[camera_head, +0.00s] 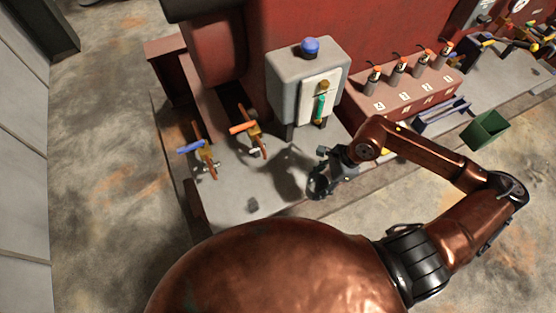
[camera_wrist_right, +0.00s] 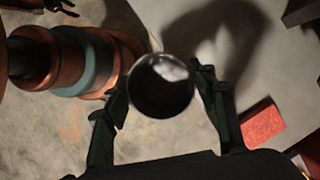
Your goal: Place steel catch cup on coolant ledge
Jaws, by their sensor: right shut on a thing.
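My right gripper (camera_wrist_right: 162,105) is shut on the steel catch cup (camera_wrist_right: 160,66). In the right wrist view the cup is round and shiny, with a dark inside, and sits between the two fingers. In the head view the right gripper (camera_head: 322,183) is over the front part of the grey coolant ledge (camera_head: 228,180), below the grey box; the cup cannot be clearly told apart from the fingers there. A dark shadow lies on the ledge to the left of the gripper. I cannot tell the exact gap between cup and ledge. My left gripper is not in view.
Valves with a blue handle (camera_head: 190,147) and an orange handle (camera_head: 242,127) stand on the ledge. A grey box (camera_head: 296,80) with a blue dome stands behind. A green bin (camera_head: 484,131) is at right.

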